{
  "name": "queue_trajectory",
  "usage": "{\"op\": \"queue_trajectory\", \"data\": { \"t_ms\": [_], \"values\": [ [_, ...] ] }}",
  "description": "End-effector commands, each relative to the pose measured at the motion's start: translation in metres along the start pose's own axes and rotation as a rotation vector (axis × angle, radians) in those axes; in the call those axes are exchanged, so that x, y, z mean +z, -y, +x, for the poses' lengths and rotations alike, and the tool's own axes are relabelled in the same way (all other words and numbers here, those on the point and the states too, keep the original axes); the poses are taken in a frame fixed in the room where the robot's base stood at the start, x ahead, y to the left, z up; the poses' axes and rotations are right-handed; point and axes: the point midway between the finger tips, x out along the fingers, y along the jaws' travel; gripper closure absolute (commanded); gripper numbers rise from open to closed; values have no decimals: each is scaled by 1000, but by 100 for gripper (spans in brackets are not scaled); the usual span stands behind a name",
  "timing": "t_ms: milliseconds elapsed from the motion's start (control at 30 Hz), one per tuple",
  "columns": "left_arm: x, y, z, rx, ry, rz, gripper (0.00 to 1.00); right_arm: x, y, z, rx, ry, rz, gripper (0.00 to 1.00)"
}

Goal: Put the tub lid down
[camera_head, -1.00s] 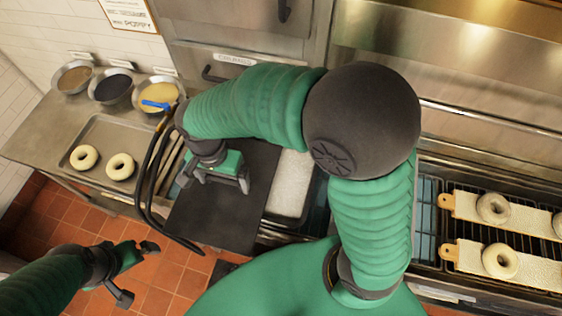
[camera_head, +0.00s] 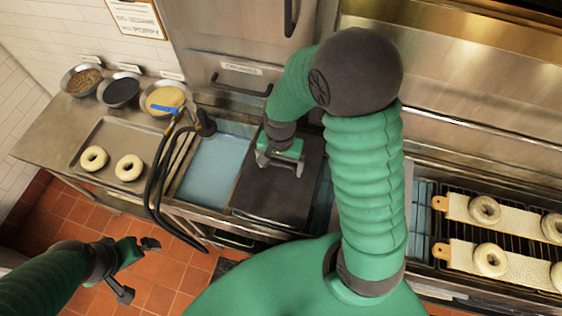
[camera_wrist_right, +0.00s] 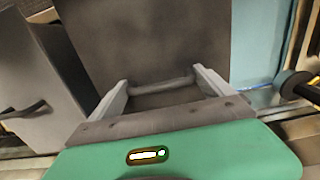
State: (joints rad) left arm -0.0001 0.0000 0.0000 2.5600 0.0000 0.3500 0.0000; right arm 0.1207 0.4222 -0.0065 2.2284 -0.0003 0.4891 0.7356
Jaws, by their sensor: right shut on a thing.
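The tub lid (camera_head: 275,201) is a dark flat rectangular plate. It lies level over the compartment to the right of the open blue water tub (camera_head: 212,168); I cannot tell whether it rests on the rim. My right gripper (camera_head: 280,165) is above it and shut on its handle. In the right wrist view the handle bar (camera_wrist_right: 160,87) of the lid runs between the two fingers of the gripper (camera_wrist_right: 158,90). My left gripper (camera_head: 138,268) is open and empty over the floor at the lower left.
A faucet with black hoses (camera_head: 160,175) stands left of the water tub. Further left are a tray (camera_head: 108,143) with two bagels and several bowls. On the right, boards (camera_head: 462,207) with bagels lie on a grill. A fridge stands behind.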

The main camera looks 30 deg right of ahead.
Motion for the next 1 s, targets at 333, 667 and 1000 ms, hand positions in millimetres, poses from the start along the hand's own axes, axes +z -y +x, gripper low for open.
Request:
{"op": "queue_trajectory", "data": {
  "t_ms": [333,667,1000],
  "values": [
    [1,0,5,0,0,0,0,-2,-2,8,-2,3,2,63],
    [1,0,4,0,0,0,0,-2,-1,7,-1,1,2,0],
    [1,0,4,0,0,0,0,-3,0,-54,-8,-6,2,0]
  ]
}}
